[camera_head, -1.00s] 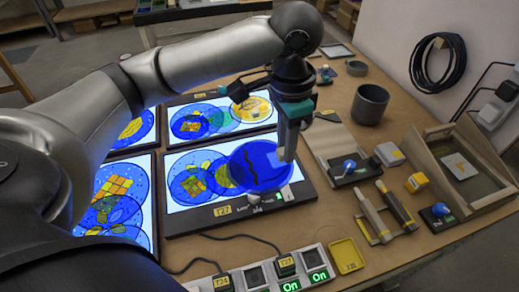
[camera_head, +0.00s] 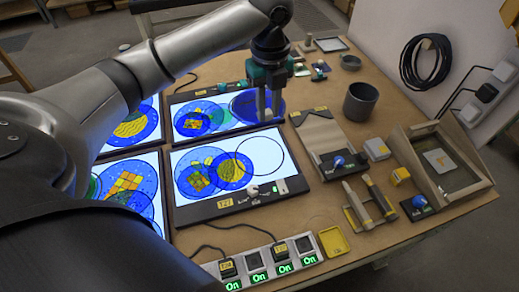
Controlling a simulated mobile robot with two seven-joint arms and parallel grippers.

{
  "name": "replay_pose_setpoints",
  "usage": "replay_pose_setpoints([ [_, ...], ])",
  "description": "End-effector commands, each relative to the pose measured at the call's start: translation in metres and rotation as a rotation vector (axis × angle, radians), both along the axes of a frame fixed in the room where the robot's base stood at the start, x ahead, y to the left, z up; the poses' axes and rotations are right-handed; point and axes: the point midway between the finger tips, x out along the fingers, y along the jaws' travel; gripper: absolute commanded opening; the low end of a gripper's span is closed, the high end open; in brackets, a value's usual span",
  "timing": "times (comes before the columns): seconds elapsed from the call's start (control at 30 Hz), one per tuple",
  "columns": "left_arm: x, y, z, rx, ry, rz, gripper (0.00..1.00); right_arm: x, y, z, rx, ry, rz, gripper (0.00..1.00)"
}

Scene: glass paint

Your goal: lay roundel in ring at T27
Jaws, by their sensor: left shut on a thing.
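My left gripper (camera_head: 268,115) points down over the right end of the far light panel (camera_head: 180,99). It is shut on a dark blue roundel (camera_head: 243,106), which covers that end of the panel; I cannot tell its height above the panel. The T27 panel (camera_head: 210,214) is the nearer lit one, with its yellow label on the front edge. At its right side a thin black ring outline (camera_head: 282,152) encloses bare white glass. To its left lie overlapping blue and yellow roundels (camera_head: 197,179). My right gripper is out of view.
Two more lit panels with roundels lie at left, partly behind my arm. A grey cup (camera_head: 361,101), a wooden board (camera_head: 320,135), a blue-knobbed block (camera_head: 338,162) and a framed tray (camera_head: 440,161) stand at right. A switch strip (camera_head: 268,261) is in front.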

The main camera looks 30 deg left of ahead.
Motion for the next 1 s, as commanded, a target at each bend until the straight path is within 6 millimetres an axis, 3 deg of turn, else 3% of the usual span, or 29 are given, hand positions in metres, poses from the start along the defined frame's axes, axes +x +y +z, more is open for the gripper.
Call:
replay_pose_setpoints([
  [0.17,0.002,0.004,0.001,0.002,0.004,-0.097,0.0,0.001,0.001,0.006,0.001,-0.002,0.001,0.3],
  [0.27,0.001,0.005,-0.01,0.002,0.007,-0.113,0.0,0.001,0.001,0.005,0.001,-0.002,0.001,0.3],
  [0.7,0.001,0.005,-0.124,0.003,0.008,-0.111,0.0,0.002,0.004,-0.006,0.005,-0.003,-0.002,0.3],
  [0.83,0.001,0.005,-0.146,0.003,0.007,-0.112,0.0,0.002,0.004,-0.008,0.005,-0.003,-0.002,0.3],
  [1.0,0.002,0.005,-0.159,0.004,0.005,-0.111,0.0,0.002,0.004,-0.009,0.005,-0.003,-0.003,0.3],
])
